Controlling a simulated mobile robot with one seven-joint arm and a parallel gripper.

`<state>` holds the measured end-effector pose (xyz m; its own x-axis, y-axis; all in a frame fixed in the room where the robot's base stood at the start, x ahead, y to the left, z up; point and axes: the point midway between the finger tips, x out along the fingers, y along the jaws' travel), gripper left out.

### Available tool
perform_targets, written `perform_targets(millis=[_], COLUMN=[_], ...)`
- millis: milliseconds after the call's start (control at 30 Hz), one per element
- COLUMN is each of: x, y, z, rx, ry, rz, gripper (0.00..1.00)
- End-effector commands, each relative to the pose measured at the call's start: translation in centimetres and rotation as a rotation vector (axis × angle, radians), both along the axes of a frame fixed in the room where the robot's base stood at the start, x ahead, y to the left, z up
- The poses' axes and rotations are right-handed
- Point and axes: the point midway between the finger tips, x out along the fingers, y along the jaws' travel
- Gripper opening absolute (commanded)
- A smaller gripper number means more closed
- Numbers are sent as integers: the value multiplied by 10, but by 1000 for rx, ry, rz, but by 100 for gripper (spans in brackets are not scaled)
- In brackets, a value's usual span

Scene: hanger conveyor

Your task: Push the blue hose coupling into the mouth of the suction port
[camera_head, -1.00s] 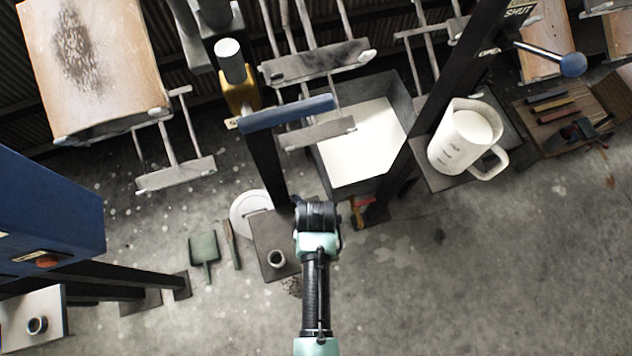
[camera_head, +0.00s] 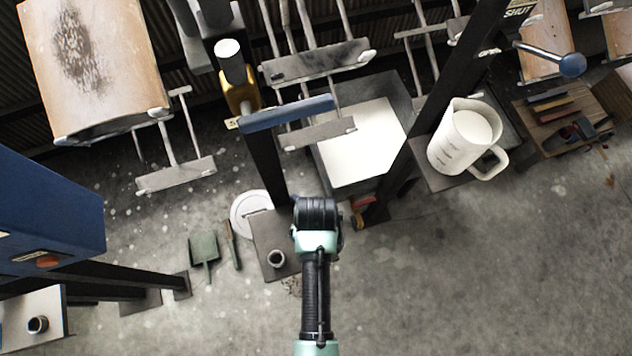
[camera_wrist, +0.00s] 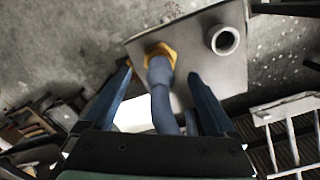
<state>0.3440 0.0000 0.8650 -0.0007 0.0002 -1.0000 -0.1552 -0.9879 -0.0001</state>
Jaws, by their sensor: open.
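In the wrist view a blue-grey hose-like part (camera_wrist: 161,88) runs up between my two fingers to a yellow collar (camera_wrist: 158,50) at a grey plate. It looks like the hose coupling, but I cannot tell whether it touches the plate. A short, round, open grey stub (camera_wrist: 224,40), which may be the suction port, stands on the plate to its right. The stub also shows in the head view (camera_head: 277,258). My gripper (camera_wrist: 159,72) is open, its blue fingers on either side of the blue-grey part. In the head view my wrist hides the fingers and this part.
The grey plate (camera_head: 268,228) lies left of my wrist. A dark post (camera_head: 265,165) with a blue bar (camera_head: 287,113) and a square bin (camera_head: 400,92) stand beyond. A white jug (camera_head: 464,140) is at right. Floor (camera_head: 480,280) at lower right is clear.

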Motion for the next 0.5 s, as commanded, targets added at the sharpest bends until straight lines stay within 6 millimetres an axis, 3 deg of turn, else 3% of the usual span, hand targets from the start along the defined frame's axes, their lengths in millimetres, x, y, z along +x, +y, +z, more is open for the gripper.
perform_targets(millis=[300, 500], x=[1, 1], y=[0, 0], z=[68, 98], rx=[0, 1], ry=[-5, -3], rz=[0, 0], gripper=[92, 92])
